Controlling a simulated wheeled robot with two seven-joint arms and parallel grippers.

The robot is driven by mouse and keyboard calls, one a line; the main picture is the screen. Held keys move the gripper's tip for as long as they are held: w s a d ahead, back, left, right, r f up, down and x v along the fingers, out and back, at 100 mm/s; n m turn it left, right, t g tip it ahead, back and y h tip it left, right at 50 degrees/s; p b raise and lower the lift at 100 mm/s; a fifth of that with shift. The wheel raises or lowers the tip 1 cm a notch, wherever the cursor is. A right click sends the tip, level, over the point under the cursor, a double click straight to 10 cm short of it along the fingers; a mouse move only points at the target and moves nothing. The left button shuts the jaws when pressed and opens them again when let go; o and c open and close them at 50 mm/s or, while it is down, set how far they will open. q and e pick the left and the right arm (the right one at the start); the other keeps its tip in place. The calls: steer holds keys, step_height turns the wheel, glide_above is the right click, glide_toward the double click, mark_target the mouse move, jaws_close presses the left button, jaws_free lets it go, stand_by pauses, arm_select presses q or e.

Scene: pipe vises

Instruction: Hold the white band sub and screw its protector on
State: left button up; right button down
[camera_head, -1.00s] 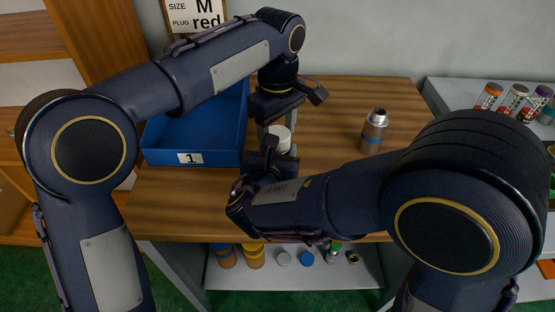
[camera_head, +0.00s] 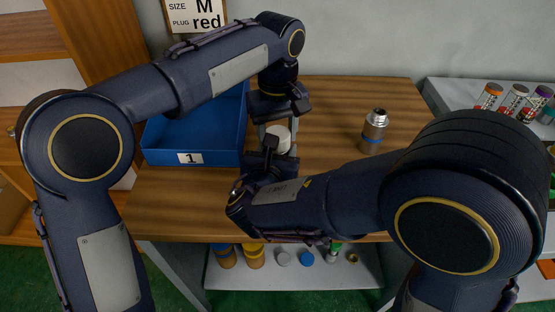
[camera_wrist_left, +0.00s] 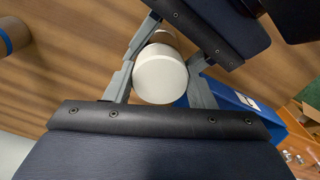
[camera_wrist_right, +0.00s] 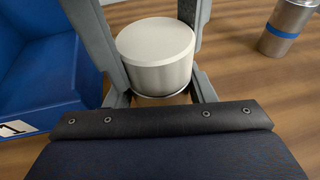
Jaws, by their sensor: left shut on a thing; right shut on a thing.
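The white protector (camera_head: 279,139) is a short round cap with a flat top, upright at the table's middle. My left gripper (camera_head: 279,112) reaches it from behind and is shut on it. The cap also shows between grey fingers in the left wrist view (camera_wrist_left: 161,75) and the right wrist view (camera_wrist_right: 156,52). My right gripper (camera_head: 271,150) comes from the front, low, and is shut on the sub under the cap. The sub is mostly hidden by cap and fingers, so its white band cannot be made out. How far the cap sits on the sub cannot be told.
A blue tray (camera_head: 194,158) labelled 1 stands at left. A metal sub with a blue band (camera_head: 373,131) stands upright at right, clear of both grippers. Several banded pieces stand on the right shelf (camera_head: 440,92). Caps lie on the lower shelf (camera_head: 290,277).

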arm_select(q)
steer(key=m, duration=1)
steer(key=shift+m, duration=0.4)
steer(key=m, duration=1)
steer(key=o, duration=1.2)
steer(key=shift+s+f, duration=0.1)
steer(key=shift+c, duration=0.2)
step_height(320, 180, up, 12)
arm_select(e)
steer(key=c, duration=0.6)
jaws_free()
